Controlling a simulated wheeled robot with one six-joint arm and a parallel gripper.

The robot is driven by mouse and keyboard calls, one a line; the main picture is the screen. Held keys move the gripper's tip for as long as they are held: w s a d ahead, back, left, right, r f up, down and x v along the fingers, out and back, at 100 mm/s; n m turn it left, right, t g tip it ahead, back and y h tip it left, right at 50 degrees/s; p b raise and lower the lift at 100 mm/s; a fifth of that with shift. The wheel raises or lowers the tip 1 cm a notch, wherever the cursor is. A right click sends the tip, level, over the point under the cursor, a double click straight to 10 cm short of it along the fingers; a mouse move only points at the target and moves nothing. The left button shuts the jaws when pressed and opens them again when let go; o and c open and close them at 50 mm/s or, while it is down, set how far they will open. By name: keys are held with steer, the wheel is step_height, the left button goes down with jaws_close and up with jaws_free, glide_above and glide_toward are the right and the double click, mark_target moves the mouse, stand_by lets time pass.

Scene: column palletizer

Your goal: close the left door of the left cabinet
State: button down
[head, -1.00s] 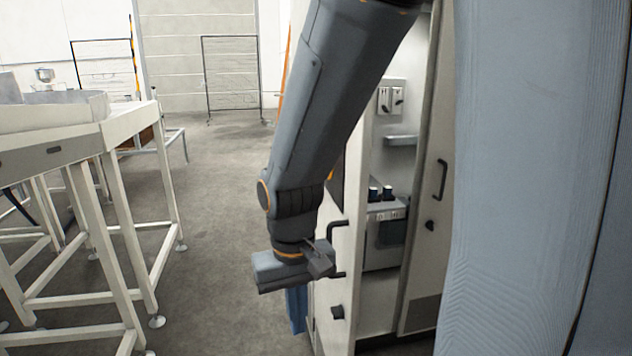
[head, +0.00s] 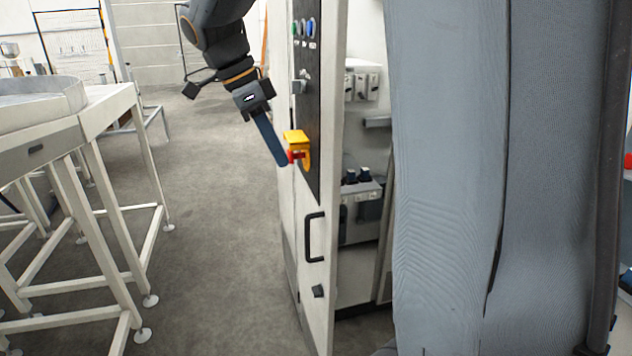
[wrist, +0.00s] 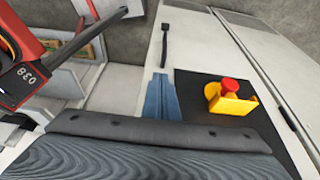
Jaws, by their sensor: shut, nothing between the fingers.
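The left door (head: 312,275) of the cabinet stands open in the head view, with the cabinet's interior (head: 362,262) showing to its right. The door carries a black handle (head: 314,237), a dark panel with buttons and a yellow switch (head: 297,138) with a red knob. In the wrist view the door (wrist: 190,45) shows with the yellow switch (wrist: 232,104) on its dark panel. My gripper (head: 282,160) is shut and empty, its blue fingers pointing down beside the switch and overlapping it in the picture. The fingers (wrist: 161,80) also show in the wrist view; whether they touch the door cannot be told.
A white-framed conveyor table (head: 110,110) stands at the left, with grey floor (head: 215,240) clear between it and the door. In the wrist view a red device (wrist: 25,60) is at the left. My own blue-grey body fills the right of the head view.

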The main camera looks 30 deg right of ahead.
steer(key=s+d+f+p, duration=0.2)
steer(key=d+f+p, duration=0.2)
steer(key=d+f, duration=0.3)
steer(key=shift+x, duration=1.05)
steer(key=shift+a+f, duration=0.1)
steer(key=shift+a, duration=0.05)
